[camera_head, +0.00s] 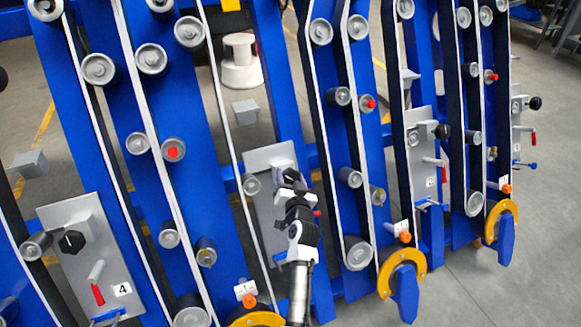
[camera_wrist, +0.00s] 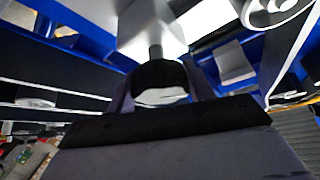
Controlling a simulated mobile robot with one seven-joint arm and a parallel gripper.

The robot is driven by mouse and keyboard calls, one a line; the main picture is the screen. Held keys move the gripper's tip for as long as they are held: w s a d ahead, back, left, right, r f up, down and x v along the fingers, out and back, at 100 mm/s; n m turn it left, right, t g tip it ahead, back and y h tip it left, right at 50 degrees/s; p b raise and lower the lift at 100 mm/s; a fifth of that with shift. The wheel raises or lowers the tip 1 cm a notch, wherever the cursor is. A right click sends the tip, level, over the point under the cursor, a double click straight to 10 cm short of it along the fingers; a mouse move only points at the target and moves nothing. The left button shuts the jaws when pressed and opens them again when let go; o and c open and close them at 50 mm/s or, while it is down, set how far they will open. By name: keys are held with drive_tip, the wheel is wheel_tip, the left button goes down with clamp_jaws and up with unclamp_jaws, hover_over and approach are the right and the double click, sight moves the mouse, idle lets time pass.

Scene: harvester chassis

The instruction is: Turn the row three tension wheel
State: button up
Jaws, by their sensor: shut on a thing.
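A black tension wheel (camera_wrist: 158,74) on a short grey shaft shows between my two fingers in the wrist view. In the head view my gripper (camera_head: 291,184) is at the upper part of the middle grey panel (camera_head: 263,160) and is shut on the wheel. My gripper and arm hide most of that wheel and the panel's number. Similar black wheels sit on the left panel (camera_head: 68,220), which is marked 4, and on the panel to the right (camera_head: 422,120). My gripper is apart from these.
Blue upright frames carry white belts over grey rollers (camera_head: 189,33) on both sides of my arm. Yellow rings (camera_head: 402,272) with blue handles stand along the lower front. A white cylindrical machine (camera_head: 240,62) stands behind. Grey floor is clear at the lower right.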

drive_tip(key=shift+r+m+h+p, duration=0.25)
drive_tip(key=shift+m+h+p, duration=0.45)
drive_tip(key=shift+p, duration=1.35)
drive_tip(key=shift+r+m+h+p, duration=0.3)
drive_tip(key=shift+m+p, duration=0.8)
drive_tip(key=shift+p, duration=0.95)
drive_tip(key=shift+f+m+g+p, duration=0.1)
drive_tip(key=shift+m+g+p, duration=0.2)
drive_tip(key=shift+p, duration=0.65)
drive_tip(key=shift+w+f+m+h+p, duration=0.15)
drive_tip(key=shift+m+h+p, duration=0.4)
drive_tip(key=shift+p, duration=1.1)
drive_tip(key=o, duration=1)
drive_tip(key=shift+f, duration=0.15)
drive_tip(key=shift+f, duration=0.1)
